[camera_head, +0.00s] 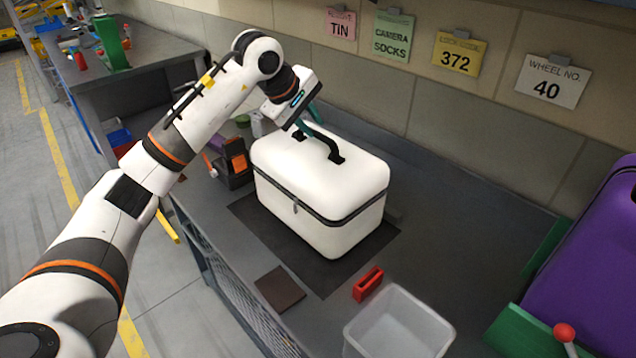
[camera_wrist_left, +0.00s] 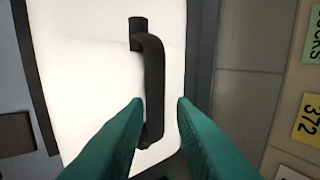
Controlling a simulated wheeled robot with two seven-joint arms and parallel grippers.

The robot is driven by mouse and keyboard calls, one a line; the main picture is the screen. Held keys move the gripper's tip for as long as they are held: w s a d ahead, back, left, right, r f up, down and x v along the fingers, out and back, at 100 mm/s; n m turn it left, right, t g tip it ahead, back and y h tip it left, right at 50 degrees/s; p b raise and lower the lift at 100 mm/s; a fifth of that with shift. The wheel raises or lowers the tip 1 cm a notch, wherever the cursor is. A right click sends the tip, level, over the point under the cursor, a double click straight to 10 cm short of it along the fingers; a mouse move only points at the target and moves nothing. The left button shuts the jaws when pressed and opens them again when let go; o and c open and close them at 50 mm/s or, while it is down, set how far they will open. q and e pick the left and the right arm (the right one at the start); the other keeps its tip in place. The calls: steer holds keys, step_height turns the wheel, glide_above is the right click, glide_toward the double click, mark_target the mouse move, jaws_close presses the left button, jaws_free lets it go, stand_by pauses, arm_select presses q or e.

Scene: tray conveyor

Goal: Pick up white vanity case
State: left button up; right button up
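The white vanity case (camera_head: 318,185) stands upright on a dark mat on the grey bench, its lid closed. Its black handle (camera_head: 322,143) arches over the top. My left gripper (camera_head: 307,124), with teal fingers, is at the far end of the handle. In the left wrist view, the two fingers (camera_wrist_left: 160,103) are apart, with the black handle (camera_wrist_left: 154,85) showing between their tips, closer to the left finger. The white lid (camera_wrist_left: 100,75) shows beneath. Whether a finger touches the handle cannot be told. My right gripper is not in view.
A dark box with an orange patch (camera_head: 238,160) stands left of the case. In front are a red block (camera_head: 368,284), a dark flat square (camera_head: 280,289) and a pale bin (camera_head: 398,322). A purple case (camera_head: 590,265) is at right. The wall is behind.

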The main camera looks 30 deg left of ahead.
mark_target(316, 132)
arm_select(q)
steer(key=x, duration=0.2)
steer(key=p+x, duration=0.1)
steer(key=x, duration=0.2)
steer(key=shift+a, duration=0.2)
steer(key=shift+s, duration=0.1)
jaws_close()
stand_by(1.0)
steer(key=shift+r, duration=0.1)
